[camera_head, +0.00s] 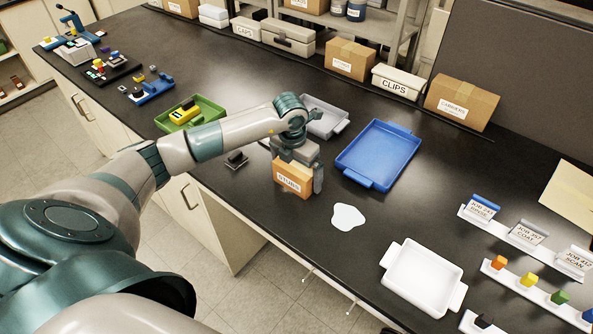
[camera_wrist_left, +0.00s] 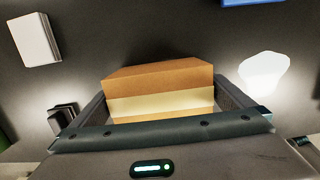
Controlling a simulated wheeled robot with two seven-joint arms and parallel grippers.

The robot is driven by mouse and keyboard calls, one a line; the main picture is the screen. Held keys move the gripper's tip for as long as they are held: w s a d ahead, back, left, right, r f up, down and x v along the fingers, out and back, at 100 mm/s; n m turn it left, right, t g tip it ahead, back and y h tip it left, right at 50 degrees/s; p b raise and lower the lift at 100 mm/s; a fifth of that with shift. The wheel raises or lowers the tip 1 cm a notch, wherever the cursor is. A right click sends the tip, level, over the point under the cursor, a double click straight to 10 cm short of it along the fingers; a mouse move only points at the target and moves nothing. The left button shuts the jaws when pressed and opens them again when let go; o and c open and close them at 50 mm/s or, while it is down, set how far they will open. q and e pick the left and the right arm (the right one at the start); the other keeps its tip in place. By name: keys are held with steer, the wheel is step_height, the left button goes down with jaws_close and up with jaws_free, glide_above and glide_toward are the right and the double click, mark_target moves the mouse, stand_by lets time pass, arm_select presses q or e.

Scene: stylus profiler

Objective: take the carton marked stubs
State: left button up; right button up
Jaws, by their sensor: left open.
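The carton marked STUBS (camera_head: 292,181) is a small brown box standing on the black bench near its front edge. My left gripper (camera_head: 296,172) is above it, pointing down, with the jaws open and a finger on either side of the carton. In the left wrist view the carton (camera_wrist_left: 160,80), with a pale tape band across its top, lies between the two fingers of the gripper (camera_wrist_left: 165,112). I cannot tell whether either finger touches it. My right gripper is not in view.
A grey tray (camera_head: 325,116) and a blue tray (camera_head: 378,154) stand behind the carton. A small dark object (camera_head: 237,160) lies to its left. A white patch (camera_head: 347,217) lies to its right, before a white tray (camera_head: 422,279). A green tray (camera_head: 205,107) is farther left.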

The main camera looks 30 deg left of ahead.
mark_target(297, 163)
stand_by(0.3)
arm_select(q)
steer(key=c, duration=0.8)
steer(key=shift+r, duration=0.15)
steer(key=shift+r+b, duration=0.55)
steer(key=shift+b, duration=0.05)
step_height(297, 163, up, 2)
steer(key=shift+r+b, duration=0.1)
steer(key=shift+b, duration=0.75)
steer(key=w+d+r+b, duration=0.5)
steer(key=d+r, duration=0.2)
steer(key=d, duration=0.3)
steer(key=shift+w+r, duration=0.25)
steer(key=shift+w, duration=0.15)
